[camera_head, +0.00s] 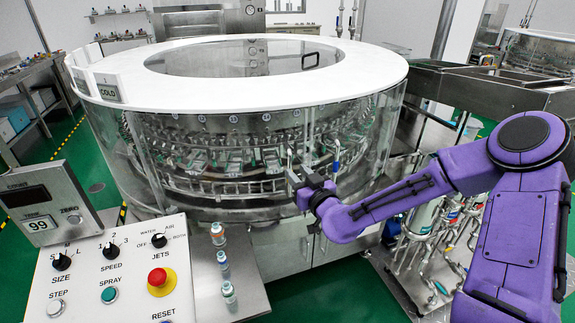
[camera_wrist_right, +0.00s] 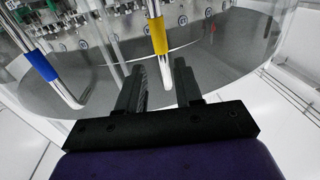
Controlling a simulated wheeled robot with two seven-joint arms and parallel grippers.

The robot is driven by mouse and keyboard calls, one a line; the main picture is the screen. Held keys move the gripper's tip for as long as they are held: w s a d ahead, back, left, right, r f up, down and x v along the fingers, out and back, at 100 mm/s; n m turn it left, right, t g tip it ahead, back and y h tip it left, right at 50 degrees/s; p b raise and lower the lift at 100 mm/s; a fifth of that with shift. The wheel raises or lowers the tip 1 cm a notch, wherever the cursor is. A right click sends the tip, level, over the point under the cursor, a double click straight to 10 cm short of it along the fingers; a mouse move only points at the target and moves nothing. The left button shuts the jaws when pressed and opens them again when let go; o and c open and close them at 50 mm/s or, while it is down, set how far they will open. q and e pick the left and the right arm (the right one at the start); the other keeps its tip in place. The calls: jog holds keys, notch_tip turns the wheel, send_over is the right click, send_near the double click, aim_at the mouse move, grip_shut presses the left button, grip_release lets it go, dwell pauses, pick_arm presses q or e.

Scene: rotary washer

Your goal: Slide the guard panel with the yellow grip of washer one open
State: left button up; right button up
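The washer (camera_head: 240,80) is a large round machine with a white top ring and clear curved guard panels (camera_head: 215,150). In the right wrist view, a metal handle with a yellow grip (camera_wrist_right: 158,37) stands on a clear panel. My right gripper (camera_wrist_right: 159,66) is open, its two dark fingers apart. The lower part of the yellow-grip handle shows between the fingertips; I cannot tell whether they touch. In the head view, my right gripper (camera_head: 297,176) is at the washer's front, and the yellow grip is not clearly visible. My left gripper is not in view.
A second handle with a blue grip (camera_wrist_right: 40,66) is close by; it shows in the head view (camera_head: 336,166). A control panel (camera_head: 115,270) and several small vials (camera_head: 223,262) stand at front left. A rack of hoses (camera_head: 440,235) is below my right arm.

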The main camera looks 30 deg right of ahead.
aim_at(291, 168)
jog(key=w, duration=0.4)
jog(key=shift+w+r, duration=0.1)
jog(key=shift+w, duration=0.1)
jog(key=shift+w+d, duration=0.15)
jog(key=shift+w, duration=0.05)
